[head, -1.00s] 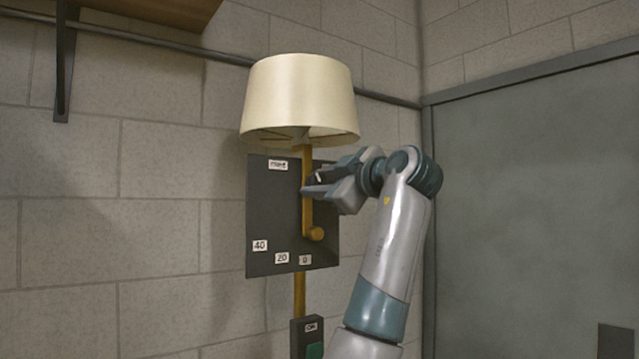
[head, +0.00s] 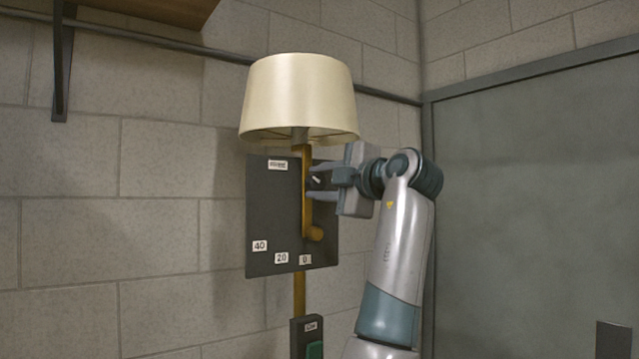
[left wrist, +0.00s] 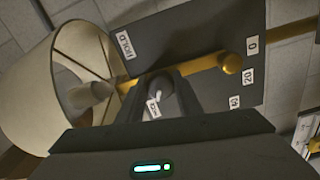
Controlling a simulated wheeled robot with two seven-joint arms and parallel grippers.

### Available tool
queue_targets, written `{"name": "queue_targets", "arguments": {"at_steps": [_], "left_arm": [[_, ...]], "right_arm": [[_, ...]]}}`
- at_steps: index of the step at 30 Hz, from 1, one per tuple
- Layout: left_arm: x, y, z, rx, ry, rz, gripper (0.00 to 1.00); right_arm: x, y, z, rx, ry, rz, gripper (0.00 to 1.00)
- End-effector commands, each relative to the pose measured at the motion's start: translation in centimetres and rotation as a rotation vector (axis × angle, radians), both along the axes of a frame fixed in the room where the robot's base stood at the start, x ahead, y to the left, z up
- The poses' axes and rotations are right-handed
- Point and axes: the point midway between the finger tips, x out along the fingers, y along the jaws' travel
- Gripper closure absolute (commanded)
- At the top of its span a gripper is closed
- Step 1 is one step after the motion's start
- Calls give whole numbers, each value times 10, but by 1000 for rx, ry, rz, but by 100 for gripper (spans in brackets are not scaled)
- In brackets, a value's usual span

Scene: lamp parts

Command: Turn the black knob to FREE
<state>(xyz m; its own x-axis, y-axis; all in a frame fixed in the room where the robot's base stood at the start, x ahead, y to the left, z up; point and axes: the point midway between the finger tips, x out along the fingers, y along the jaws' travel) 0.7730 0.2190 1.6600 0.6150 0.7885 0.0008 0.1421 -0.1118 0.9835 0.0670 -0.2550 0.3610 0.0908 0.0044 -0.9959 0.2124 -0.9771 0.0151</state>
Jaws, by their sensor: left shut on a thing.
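The black knob (left wrist: 163,88) sits on the dark panel (head: 272,215), between my left gripper's two fingers. A white mark on the knob lies near a small white label (left wrist: 153,108), whose word I cannot read surely. Another label reads HOLD (left wrist: 125,45). My left gripper (head: 312,182) is shut on the knob, one finger above the other in the head view, and hides most of it there. My right gripper is not in view.
A brass arm (head: 307,205) runs down the panel past the gripper, close to its fingertips. Labels 40, 20 and 0 lie below. A cream lampshade (head: 299,98) hangs just above. A dark box with a green button (head: 315,349) is under the panel.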

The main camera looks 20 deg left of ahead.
Motion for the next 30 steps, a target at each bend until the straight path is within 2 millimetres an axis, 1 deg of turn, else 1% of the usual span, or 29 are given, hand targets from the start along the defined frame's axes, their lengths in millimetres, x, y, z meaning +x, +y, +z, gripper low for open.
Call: {"name": "queue_targets", "arguments": {"at_steps": [8,9,10,11,23,26,30], "left_arm": [[0,0,-2,-3,1,1,90],[0,0,-2,-3,1,1,58],[0,0,-2,-3,1,1,51],[0,0,-1,-3,1,1,49],[-2,-3,-1,-1,1,-1,49],[-5,-8,-2,-1,-1,-2,49],[-15,-20,-3,-1,-1,-2,49]], "right_arm": [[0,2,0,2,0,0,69],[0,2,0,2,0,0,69],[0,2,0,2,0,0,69],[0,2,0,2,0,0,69],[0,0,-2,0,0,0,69],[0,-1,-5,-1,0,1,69],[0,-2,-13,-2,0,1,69]]}}
